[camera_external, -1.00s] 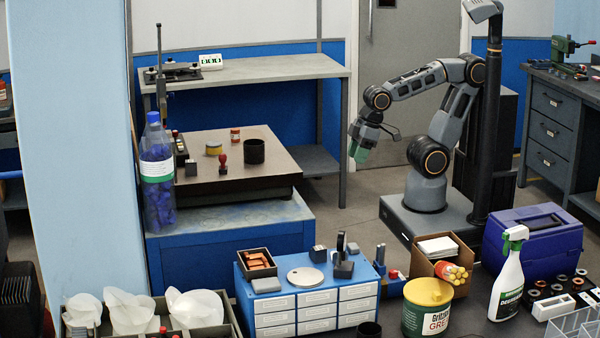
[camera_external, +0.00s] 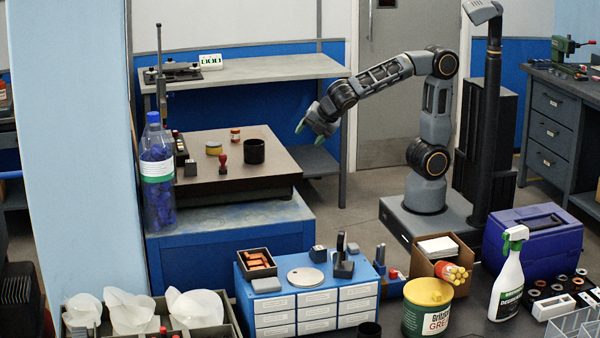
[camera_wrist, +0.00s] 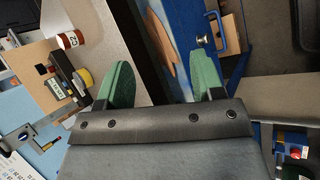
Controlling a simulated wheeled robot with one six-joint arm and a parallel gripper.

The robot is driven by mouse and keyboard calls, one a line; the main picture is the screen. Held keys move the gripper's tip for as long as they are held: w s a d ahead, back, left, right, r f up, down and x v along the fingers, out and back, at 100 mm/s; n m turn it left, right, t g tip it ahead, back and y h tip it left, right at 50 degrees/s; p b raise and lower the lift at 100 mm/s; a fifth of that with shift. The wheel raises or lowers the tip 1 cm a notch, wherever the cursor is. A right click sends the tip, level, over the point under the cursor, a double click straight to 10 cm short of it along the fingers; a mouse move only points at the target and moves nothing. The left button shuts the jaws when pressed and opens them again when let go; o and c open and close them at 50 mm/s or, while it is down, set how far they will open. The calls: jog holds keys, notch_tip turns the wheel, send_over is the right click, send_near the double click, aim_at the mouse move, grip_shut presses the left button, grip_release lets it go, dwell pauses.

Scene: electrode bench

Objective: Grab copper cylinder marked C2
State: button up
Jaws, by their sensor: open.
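My gripper (camera_external: 310,132) is raised in the air at the right side of the dark-topped blue bench, well above and behind the copper tray. Its green fingers are spread apart and empty. In the wrist view my gripper (camera_wrist: 163,80) shows both green fingers with a wide gap and nothing held between them.
A green grease tub (camera_external: 427,310) and a spray bottle (camera_external: 510,275) stand at front right.

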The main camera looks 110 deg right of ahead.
aim_at(237, 129)
jog(key=w+r+n+t+h, duration=0.1)
jog(key=w+n, duration=0.3)
jog(key=w+r+n+t+h, duration=0.1)
jog(key=w+r+n, duration=0.1)
jog(key=w+n, duration=0.1)
jog(key=w+r+n+t+h, duration=0.1)
jog(key=w+n+h, duration=0.1)
jog(key=w+n, duration=0.2)
jog(key=shift+w+d+r+n+t, duration=0.1)
jog(key=shift+w+r+n+t, duration=0.1)
jog(key=shift+w, duration=0.3)
jog(key=shift+w+d+r+n+t, duration=0.1)
jog(key=shift+w+r, duration=0.05)
jog(key=shift+w, duration=0.3)
jog(key=shift+n, duration=0.3)
jog(key=x, duration=0.7)
jog(key=shift+w+d+r, duration=0.15)
jog(key=shift+w+d, duration=0.05)
jog(key=shift+w, duration=0.15)
jog(key=shift+p+x, duration=0.7)
jog(key=shift+x, duration=2.35)
jog(key=shift+s, duration=0.15)
grip_shut()
